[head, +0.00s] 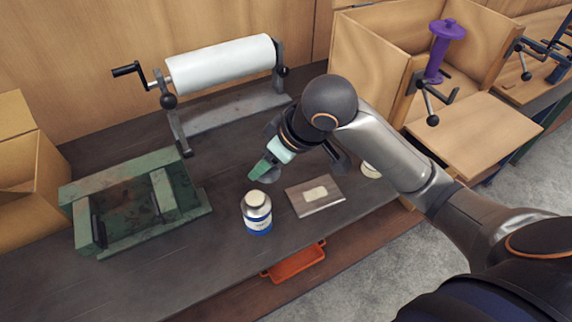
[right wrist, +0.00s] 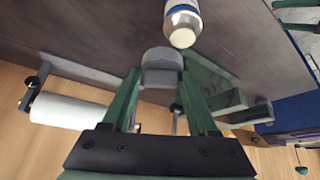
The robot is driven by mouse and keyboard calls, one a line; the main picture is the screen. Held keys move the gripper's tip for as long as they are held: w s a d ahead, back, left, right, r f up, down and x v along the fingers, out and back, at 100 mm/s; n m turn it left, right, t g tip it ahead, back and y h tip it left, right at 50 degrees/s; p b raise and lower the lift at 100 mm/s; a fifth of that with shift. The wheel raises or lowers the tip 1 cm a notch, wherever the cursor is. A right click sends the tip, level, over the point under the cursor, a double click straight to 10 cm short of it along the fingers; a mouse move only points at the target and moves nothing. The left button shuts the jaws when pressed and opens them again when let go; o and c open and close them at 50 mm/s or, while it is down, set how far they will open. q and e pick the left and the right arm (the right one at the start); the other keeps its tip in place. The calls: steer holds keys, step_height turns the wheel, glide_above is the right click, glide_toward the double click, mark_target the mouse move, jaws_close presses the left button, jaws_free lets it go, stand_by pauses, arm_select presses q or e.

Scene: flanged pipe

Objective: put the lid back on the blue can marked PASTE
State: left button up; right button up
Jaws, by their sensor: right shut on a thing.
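The can (head: 257,216) stands upright on the dark bench, with a blue band, a white label and a pale grey, narrower top. The marking is too small to read. The can also shows at the top of the right wrist view (right wrist: 183,20). My right gripper (head: 264,172), with green fingers, is low over the bench behind the can. It is shut on a round grey lid (right wrist: 161,66), which is apart from the can. The lid's edge also shows beside the fingers in the head view (head: 272,176). My left gripper is not in view.
A flat plate with a pale patch (head: 316,196) lies right of the can. A whitish round thing (head: 371,170) is partly behind my right arm. A green metal fixture (head: 130,205) stands left, a white roll on a stand (head: 222,66) behind. An orange tray (head: 296,262) is below the front edge.

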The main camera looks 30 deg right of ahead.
mark_target(255, 197)
steer(key=a+n, duration=0.1)
steer(key=a+n+y, duration=0.1)
steer(key=n, duration=0.1)
steer(key=shift+s+r+g+y, duration=0.1)
steer(key=shift+r+g+y, duration=0.2)
steer(key=shift+r+g, duration=0.1)
steer(key=shift+n+g+y, duration=0.3)
steer(key=shift+n+y, duration=0.1)
steer(key=shift+n, duration=0.5)
steer(key=shift+a+f+b, duration=0.15)
steer(key=shift+a+f, duration=0.05)
steer(key=shift+f, duration=0.85)
steer(key=shift+a+f+b, duration=0.2)
steer(key=shift+f, duration=0.8)
steer(key=shift+a+f+b, duration=0.15)
steer(key=shift+a+f, duration=0.05)
steer(key=shift+f, duration=0.85)
steer(key=shift+s+p, duration=0.1)
steer(key=shift+p, duration=0.4)
steer(key=shift+f, duration=0.45)
steer(key=o, duration=1.5)
